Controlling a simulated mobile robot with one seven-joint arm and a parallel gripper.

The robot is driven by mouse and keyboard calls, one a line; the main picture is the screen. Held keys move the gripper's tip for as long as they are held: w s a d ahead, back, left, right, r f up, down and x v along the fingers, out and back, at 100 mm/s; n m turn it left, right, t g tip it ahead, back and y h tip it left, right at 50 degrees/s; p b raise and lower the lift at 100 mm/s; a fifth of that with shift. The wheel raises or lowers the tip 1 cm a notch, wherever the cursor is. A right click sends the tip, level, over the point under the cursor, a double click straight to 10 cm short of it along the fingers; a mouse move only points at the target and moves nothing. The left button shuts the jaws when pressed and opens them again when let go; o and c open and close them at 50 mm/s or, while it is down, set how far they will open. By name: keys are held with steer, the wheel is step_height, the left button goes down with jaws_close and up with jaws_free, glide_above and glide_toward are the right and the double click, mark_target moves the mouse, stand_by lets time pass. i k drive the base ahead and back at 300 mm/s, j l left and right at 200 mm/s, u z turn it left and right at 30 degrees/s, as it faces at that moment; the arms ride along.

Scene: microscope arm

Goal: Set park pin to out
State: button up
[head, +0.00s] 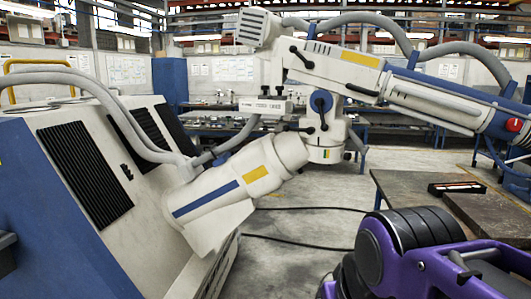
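The white microscope arm (340,68) reaches across the upper middle and right of the head view. I cannot tell for sure which part is the park pin. Candidates are a red knob (513,125) at the arm's right end, and black levers on the arm, one at its upper left (302,57) and one below the boom (362,90). A blue round cap (321,101) sits on the joint housing. My purple and black arm links fill the lower right corner. My gripper is not in view.
A large white and blue cabinet (110,262) with black vents stands at left, with grey hoses above it. A dark-topped bench (405,190) at right carries a small black and red item (457,187). Grey floor (300,225) with black cables lies open in the middle.

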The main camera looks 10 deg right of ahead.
mark_target(347, 156)
steer(key=i+j+z, duration=0.15)
steer(key=i, duration=0.35)
steer(key=i+j+z, duration=0.2)
steer(key=i, duration=0.3)
